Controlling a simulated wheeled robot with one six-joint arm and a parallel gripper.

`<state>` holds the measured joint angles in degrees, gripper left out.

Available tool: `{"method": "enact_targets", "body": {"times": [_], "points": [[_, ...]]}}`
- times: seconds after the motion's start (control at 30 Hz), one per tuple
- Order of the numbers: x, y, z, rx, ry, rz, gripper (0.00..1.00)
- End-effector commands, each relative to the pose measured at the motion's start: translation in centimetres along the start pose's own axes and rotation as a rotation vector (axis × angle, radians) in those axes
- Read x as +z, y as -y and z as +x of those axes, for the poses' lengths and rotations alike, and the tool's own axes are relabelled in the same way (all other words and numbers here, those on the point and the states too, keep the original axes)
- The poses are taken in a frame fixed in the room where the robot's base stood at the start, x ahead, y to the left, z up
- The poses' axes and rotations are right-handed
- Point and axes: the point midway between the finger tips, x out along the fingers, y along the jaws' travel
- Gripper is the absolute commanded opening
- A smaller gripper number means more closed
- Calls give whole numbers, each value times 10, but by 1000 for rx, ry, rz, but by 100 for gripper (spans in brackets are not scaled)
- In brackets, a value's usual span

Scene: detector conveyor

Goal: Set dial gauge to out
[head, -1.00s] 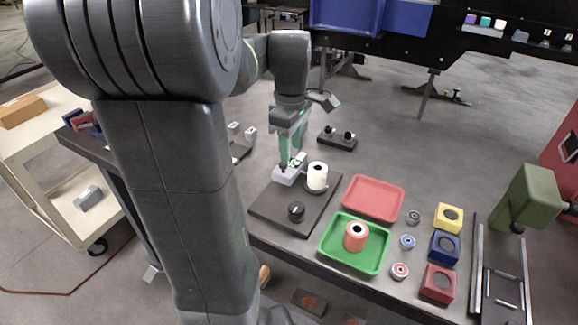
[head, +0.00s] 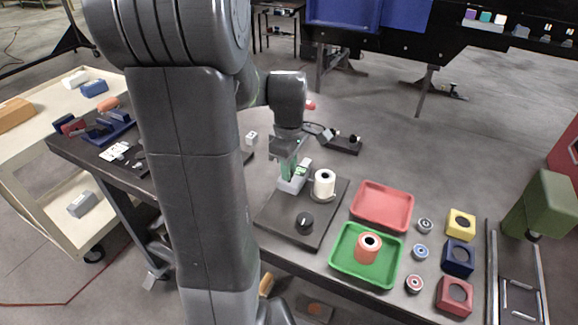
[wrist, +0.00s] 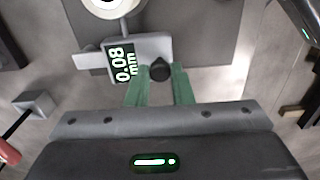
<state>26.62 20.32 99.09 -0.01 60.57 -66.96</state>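The dial gauge is a small pale block (head: 291,184) on a dark base plate (head: 275,216), beside a white roll (head: 324,182). In the wrist view, the gauge body (wrist: 152,46) carries a display (wrist: 122,63) reading 0.08 mm and a small black knob (wrist: 160,70). My gripper (wrist: 161,73) has green fingers standing apart, one on each side of this knob. I cannot tell whether they touch it. In the head view my gripper (head: 287,172) is at the gauge, and its fingers partly hide it.
A larger black knob (head: 304,222) stands on the front of the plate. A red tray (head: 383,190) and a green tray (head: 338,267) holding an orange roll (head: 368,247) lie to the right. Yellow, blue and red blocks stand further right. A cart (head: 30,170) stands left.

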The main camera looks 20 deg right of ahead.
Motion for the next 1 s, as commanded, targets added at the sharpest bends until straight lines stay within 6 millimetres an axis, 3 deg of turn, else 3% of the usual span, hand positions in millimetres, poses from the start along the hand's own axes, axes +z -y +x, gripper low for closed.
{"method": "enact_targets", "body": {"times": [0.1,0.57,1.0], "points": [[0,0,0,0,0,0,0],[-9,0,0,0,0,74,0],[-46,-11,-1,0,0,424,0]]}}
